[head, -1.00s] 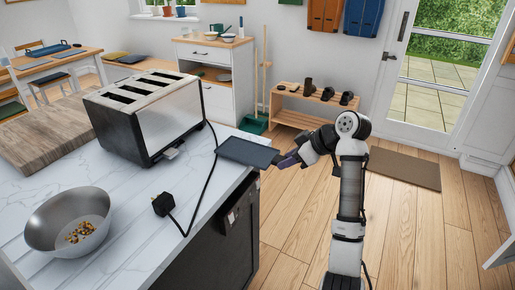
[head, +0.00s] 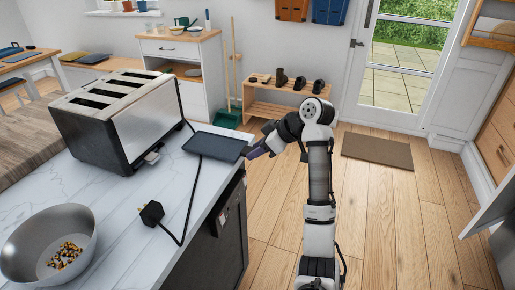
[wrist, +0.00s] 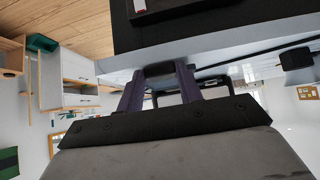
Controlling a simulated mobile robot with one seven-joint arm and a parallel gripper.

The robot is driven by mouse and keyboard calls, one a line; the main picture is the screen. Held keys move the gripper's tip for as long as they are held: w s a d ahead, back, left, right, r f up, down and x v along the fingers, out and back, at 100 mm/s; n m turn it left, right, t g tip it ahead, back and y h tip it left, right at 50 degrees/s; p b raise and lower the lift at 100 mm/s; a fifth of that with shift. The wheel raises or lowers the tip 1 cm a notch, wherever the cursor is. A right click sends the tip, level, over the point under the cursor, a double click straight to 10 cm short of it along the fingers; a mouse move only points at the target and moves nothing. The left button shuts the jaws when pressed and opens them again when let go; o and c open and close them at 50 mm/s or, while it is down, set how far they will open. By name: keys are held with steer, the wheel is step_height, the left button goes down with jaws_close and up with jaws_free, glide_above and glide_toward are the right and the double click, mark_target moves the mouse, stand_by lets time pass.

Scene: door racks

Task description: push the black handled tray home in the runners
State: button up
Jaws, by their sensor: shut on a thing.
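The black tray (head: 215,146) is a flat dark slab in the head view, level or nearly so, at the counter's right edge beside the steel and black toaster (head: 125,115). A gap shows between the tray and the toaster. Whether the tray touches the counter top, I cannot tell. My gripper (head: 257,151) is at the tray's right end, just off the counter edge. In the wrist view, its purple fingers (wrist: 162,85) are shut on a dark piece, apparently the tray's handle. The tray's far part is hidden there. No runners can be made out.
The toaster's cord runs by the tray to a black plug (head: 151,212) on the marble counter (head: 105,195). A metal bowl (head: 50,245) stands at the near left. A dark appliance front (head: 228,235) lies below the counter edge.

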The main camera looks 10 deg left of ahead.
mark_target(231, 149)
steer(key=shift+r, duration=0.1)
steer(key=shift+w+a+p, duration=0.2)
steer(key=shift+a, duration=0.75)
steer(key=shift+w+a+p, duration=0.15)
steer(key=shift+a, duration=0.75)
steer(key=shift+w+a+p, duration=0.2)
steer(key=shift+a, duration=0.75)
steer(key=shift+p, duration=0.55)
